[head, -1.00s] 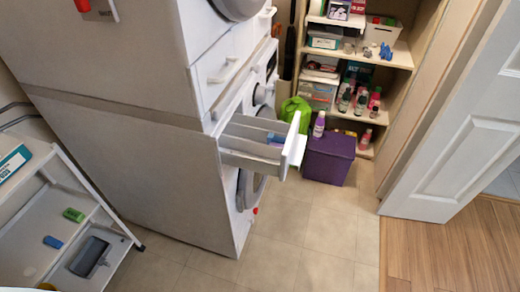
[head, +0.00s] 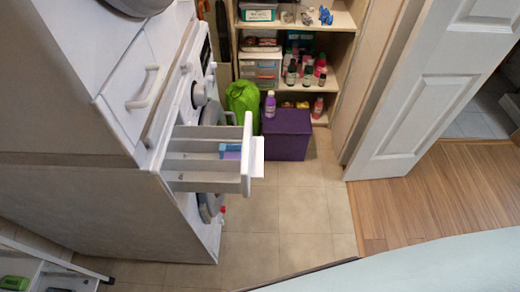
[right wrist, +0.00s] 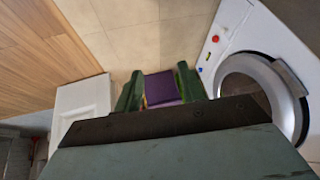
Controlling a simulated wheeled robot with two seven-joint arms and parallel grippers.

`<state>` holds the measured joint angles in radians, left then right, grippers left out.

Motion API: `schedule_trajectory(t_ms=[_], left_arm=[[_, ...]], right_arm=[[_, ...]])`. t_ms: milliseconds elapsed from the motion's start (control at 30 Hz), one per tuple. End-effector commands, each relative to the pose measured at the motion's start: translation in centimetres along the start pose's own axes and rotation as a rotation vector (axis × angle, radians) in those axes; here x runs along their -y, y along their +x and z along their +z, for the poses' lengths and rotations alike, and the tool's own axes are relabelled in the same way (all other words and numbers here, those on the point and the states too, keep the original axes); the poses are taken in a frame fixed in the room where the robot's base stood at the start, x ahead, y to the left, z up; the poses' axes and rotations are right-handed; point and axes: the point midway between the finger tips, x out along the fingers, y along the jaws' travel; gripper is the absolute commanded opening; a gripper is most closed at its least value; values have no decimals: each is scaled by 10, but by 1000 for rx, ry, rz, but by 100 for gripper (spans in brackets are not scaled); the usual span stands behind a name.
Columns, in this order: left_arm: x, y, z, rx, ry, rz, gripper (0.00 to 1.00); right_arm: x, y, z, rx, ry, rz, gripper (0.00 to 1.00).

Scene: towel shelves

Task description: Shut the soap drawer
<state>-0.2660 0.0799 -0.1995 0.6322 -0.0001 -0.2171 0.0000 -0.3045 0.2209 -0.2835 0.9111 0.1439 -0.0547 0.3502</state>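The soap drawer (head: 246,160) is pulled far out of the white washing machine (head: 110,205) in the head view. It has pale grey compartments with something blue and lilac inside, and a white front panel. In the right wrist view my right gripper (right wrist: 160,74) has two green fingers spread apart. The gap between them holds nothing; a purple bin shows beyond it. The round washer door (right wrist: 258,92) is to the right of the fingers. The drawer cannot be made out in the right wrist view. Neither gripper shows in the head view.
The purple bin (head: 287,135) with a bottle on its lid and a green bag (head: 242,100) stand behind the drawer. Shelves (head: 344,60) with bottles are at the back. A white door (head: 430,80) stands open at right. The tiled floor (head: 290,215) is clear.

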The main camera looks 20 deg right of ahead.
Motion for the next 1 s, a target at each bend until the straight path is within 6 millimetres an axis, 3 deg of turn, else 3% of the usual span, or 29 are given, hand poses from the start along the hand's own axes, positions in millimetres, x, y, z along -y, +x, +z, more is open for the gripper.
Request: schedule_trajectory(t_ms=[33,100,200,333,500,600,767,1000], left_arm=[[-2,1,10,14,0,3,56],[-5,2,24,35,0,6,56],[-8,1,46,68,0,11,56],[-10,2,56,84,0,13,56],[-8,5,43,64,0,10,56],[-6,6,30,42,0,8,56],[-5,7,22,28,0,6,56],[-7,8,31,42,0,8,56]], right_arm=[[5,-4,-46,-114,86,-58,40],[21,-19,-106,-252,236,-175,40],[53,-54,-177,-390,446,-391,40],[94,-111,-237,-455,683,-686,40],[130,-171,-274,-426,890,-966,40],[140,-190,-283,-402,952,-1048,40],[149,-193,-294,-393,979,-1086,40],[175,-172,-326,-395,977,-1084,40]])
